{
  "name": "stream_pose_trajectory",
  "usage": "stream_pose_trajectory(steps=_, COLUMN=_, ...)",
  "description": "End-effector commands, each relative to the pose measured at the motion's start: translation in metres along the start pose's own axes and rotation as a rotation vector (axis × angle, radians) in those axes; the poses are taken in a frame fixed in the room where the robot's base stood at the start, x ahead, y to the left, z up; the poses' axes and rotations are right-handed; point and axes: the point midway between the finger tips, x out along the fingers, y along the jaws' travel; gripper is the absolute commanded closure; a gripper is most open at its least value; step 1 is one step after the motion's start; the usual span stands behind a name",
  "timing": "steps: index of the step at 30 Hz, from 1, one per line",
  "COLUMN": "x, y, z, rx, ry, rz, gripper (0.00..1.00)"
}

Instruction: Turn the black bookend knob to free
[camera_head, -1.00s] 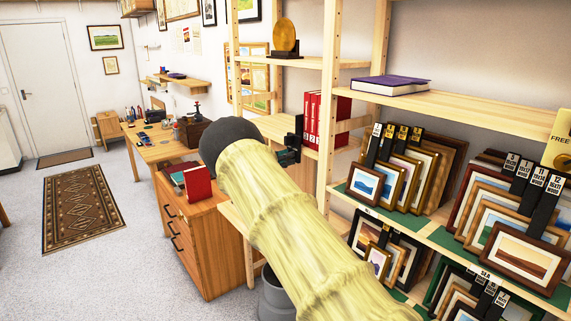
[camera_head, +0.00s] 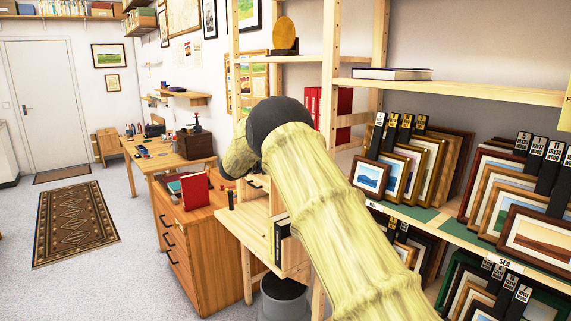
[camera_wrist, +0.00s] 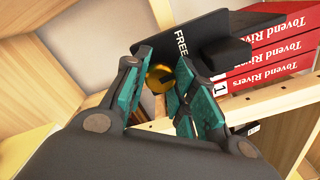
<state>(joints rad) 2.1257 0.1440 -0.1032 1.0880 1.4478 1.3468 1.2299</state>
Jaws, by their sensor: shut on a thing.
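In the wrist view, a black bookend plate (camera_wrist: 190,38) with the white word FREE on it stands tilted in the picture. A round brass-coloured knob (camera_wrist: 160,76) sits at the plate's lower left. My gripper (camera_wrist: 165,70) has its teal-padded fingers on either side of the knob, shut on it. The right finger covers part of the knob and plate, and any pointer or mark on the knob is too small to read. In the head view my arm hides the gripper and the knob.
Red books (camera_wrist: 282,50) lie close to the right of the plate; they also show on the shelf in the head view (camera_head: 344,108). A wooden shelf edge (camera_wrist: 265,105) runs below them. Framed prints (camera_head: 405,165) fill the right shelves. A drawer cabinet (camera_head: 195,235) stands left.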

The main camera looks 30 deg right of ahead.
Motion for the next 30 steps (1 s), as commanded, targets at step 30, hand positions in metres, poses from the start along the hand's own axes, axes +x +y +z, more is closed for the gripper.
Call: stream_pose_trajectory(steps=30, x=-0.0003, y=0.0004, z=-0.0006, rx=-0.677, ry=0.000, rz=0.002, gripper=0.98)
